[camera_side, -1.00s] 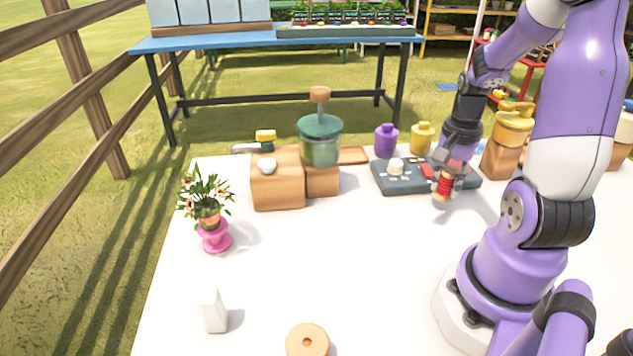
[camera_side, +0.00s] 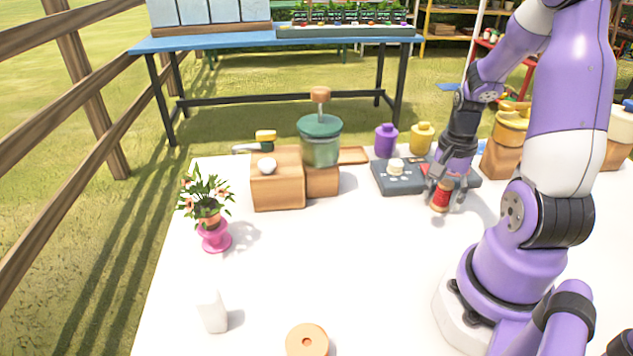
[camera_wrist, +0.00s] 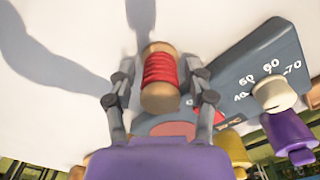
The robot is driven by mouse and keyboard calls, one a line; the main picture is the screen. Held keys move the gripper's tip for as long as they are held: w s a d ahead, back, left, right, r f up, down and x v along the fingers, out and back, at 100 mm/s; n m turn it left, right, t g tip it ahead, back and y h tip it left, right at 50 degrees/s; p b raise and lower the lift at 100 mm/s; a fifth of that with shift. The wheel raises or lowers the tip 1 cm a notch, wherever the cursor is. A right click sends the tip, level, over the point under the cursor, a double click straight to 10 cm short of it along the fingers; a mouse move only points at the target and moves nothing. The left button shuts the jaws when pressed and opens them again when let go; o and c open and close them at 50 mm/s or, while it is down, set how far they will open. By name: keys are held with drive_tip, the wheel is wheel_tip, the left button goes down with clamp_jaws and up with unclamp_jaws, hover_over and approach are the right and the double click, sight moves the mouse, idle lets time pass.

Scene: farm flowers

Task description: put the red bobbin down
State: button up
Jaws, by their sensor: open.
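The red bobbin (camera_side: 440,196), red thread on a pale wooden spool, stands at the front edge of the dark grey device on the white table. In the wrist view the bobbin (camera_wrist: 160,72) lies between the two fingers of my gripper (camera_wrist: 160,80). The fingers are open, with a small gap visible on each side of it. In the side view my gripper (camera_side: 450,192) is around the bobbin from above. The bobbin appears to rest on the table, though its contact there is partly hidden.
The grey dial device (camera_side: 397,180) with its cream knob is right behind the gripper. A purple bottle (camera_side: 386,141) and a yellow bottle (camera_side: 421,139) stand behind it. Wooden blocks (camera_side: 278,187) and a potted plant (camera_side: 208,215) are left. The table's middle is clear.

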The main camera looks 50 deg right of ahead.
sight(443, 183)
drive_tip(key=shift+n, duration=0.3)
drive_tip(key=r, duration=1.2)
drive_tip(key=shift+w+a+r, duration=0.2)
drive_tip(key=shift+w+a, duration=0.1)
drive_tip(key=w+a+r+n+t, duration=0.2)
drive_tip(key=a+n, duration=0.6)
drive_tip(key=a, duration=0.1)
drive_tip(key=w+a+r+n+t, duration=0.2)
drive_tip(key=w+a+n+t, duration=0.1)
drive_tip(key=a+n, duration=0.6)
drive_tip(key=shift+w+a+t, duration=0.3)
drive_tip(key=shift+a, duration=0.3)
